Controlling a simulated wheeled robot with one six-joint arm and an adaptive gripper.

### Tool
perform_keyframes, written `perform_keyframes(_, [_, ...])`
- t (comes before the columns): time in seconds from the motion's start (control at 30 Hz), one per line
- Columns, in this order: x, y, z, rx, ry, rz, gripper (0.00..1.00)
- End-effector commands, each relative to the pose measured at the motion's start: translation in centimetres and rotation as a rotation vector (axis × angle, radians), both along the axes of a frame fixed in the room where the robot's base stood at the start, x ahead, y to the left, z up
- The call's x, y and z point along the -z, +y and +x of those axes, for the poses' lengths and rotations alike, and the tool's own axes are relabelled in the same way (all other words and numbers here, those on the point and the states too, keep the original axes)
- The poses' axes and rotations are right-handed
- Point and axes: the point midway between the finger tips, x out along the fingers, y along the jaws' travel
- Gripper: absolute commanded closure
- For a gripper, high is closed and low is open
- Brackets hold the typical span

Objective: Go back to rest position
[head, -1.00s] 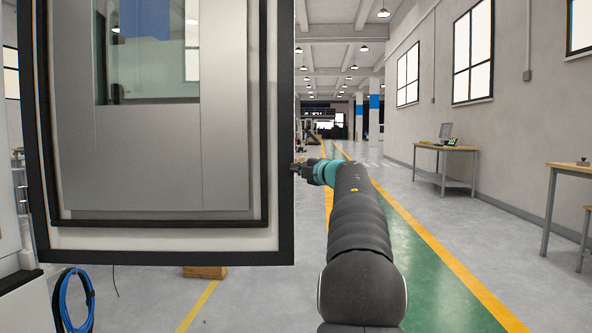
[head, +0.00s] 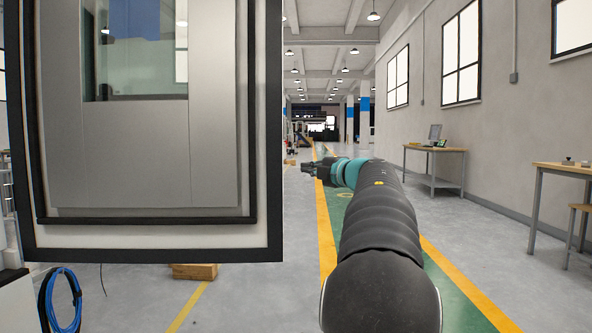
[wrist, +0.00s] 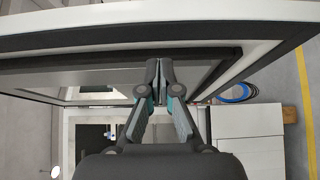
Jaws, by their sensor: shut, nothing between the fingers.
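My gripper (head: 306,168) is shut and empty in the head view, at the end of my outstretched arm. It is just right of the open chamber door (head: 262,240), with a gap between them in the picture. The door is a large grey panel with a black seal and a window (head: 135,60); it fills the left of the head view. In the wrist view my gripper (wrist: 159,64) has its fingertips together in front of the door's edge and seal (wrist: 60,70). I cannot tell from the wrist view how far the fingertips are from the door.
A blue coiled hose (head: 60,300) hangs at the lower left. A wooden block (head: 194,271) lies on the floor below the door. A table (head: 434,150) and a workbench (head: 565,172) stand along the right wall. The green, yellow-edged aisle is clear ahead.

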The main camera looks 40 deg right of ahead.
Motion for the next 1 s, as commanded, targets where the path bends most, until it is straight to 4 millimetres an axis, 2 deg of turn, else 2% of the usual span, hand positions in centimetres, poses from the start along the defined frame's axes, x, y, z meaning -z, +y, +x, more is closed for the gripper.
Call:
perform_keyframes(0.17, [0.0,-0.1,-1.0,0.000,0.000,0.000,1.00])
perform_keyframes(0.47, [0.0,-0.4,-1.1,0.015,-0.001,-0.003,1.00])
perform_keyframes(0.57, [-0.5,-2.0,-1.2,0.088,-0.022,0.003,1.00])
perform_keyframes(0.63, [-0.5,-4.1,-1.6,0.180,-0.060,0.045,1.00])
perform_keyframes(0.73, [1.7,-8.2,-2.9,0.357,-0.109,0.171,1.00])
perform_keyframes(0.83, [4.3,-11.0,-5.5,0.548,-0.152,0.323,1.00])
perform_keyframes(0.93, [7.5,-11.1,-7.7,0.715,-0.172,0.487,1.00])
perform_keyframes(1.0, [10.2,-9.8,-9.0,0.819,-0.164,0.608,1.00])
